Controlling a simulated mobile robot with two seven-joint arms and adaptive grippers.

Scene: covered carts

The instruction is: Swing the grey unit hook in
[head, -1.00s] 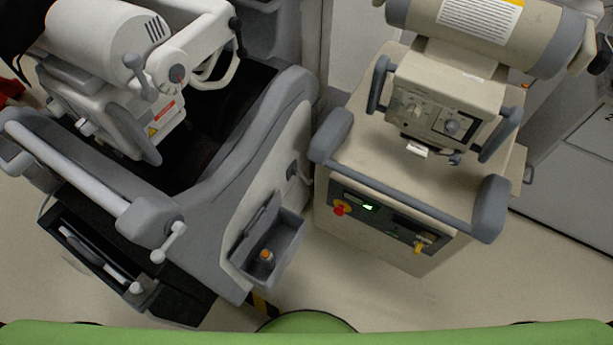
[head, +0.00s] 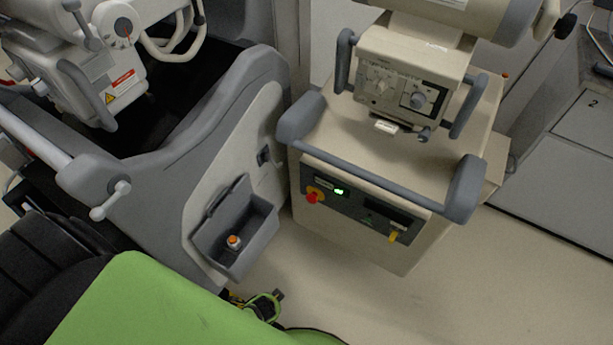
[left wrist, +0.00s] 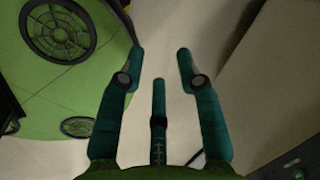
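The grey unit (head: 215,125) fills the left of the head view, with a curved grey edge and a pale side panel. An open grey bin (head: 236,245) on that panel holds an orange-topped knob (head: 234,241). A crank with a white knob (head: 110,199) sticks out at the unit's near corner. I cannot tell which part is the hook. My left gripper (left wrist: 158,52) shows in the left wrist view with its teal fingers spread and nothing between them. It points at bare floor. My right gripper is in neither view.
A beige cart (head: 380,165) with a grey push bar and red stop button stands right of the grey unit, a narrow gap between them. Pale floor (head: 480,290) is free at the front right. Grey cabinets (head: 575,150) line the right. My own green body covers the lower left.

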